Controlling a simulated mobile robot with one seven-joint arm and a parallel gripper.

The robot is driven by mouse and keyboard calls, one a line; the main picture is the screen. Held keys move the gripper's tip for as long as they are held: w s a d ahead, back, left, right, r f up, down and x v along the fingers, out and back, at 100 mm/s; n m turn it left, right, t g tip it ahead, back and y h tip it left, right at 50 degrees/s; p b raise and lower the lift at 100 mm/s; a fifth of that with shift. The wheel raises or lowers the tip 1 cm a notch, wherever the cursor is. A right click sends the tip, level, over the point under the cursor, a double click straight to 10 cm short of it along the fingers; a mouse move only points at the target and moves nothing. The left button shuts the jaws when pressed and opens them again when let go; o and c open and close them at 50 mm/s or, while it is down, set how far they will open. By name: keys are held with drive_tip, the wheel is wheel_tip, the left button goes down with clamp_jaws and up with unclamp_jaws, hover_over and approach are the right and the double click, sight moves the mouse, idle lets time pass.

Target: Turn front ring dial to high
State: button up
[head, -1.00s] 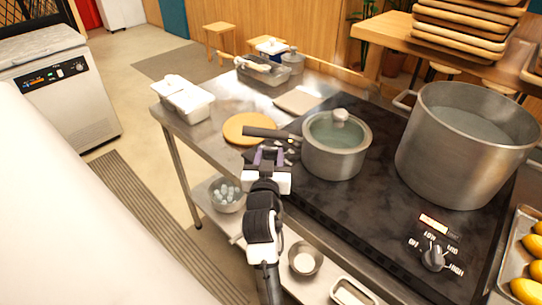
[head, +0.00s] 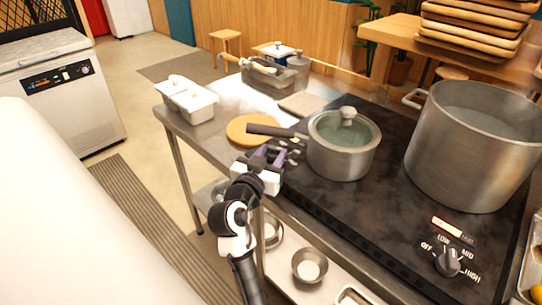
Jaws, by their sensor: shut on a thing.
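My gripper (head: 270,155), with purple fingertips, is at the left end of the black cooktop (head: 330,215), beside the lidded pot (head: 343,160). It is shut on a small dark dial that the fingers mostly hide. Small pale marks (head: 293,146) show just beyond the fingertips, too small to read, so I cannot tell the dial's setting. A second dial (head: 448,262), black with OFF, LOW, MID and HIGH around it, is at the right end of the cooktop, under a lit red display (head: 447,227). My gripper is far from that one.
The lidded pot's long dark handle (head: 270,131) reaches left over the space just beyond my gripper. A large open pot (head: 470,150) stands on the right. A round wooden board (head: 247,129) and white containers (head: 187,103) lie on the steel table to the left.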

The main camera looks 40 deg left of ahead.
drive_tip(key=shift+r, duration=0.1)
drive_tip(key=o, duration=1)
drive_tip(key=shift+s+f, duration=0.2)
drive_tip(key=shift+s, duration=0.2)
drive_tip(key=b+v, duration=0.3)
drive_tip(key=v, duration=1)
drive_tip(key=shift+d, duration=0.15)
drive_tip(key=shift+r, duration=0.15)
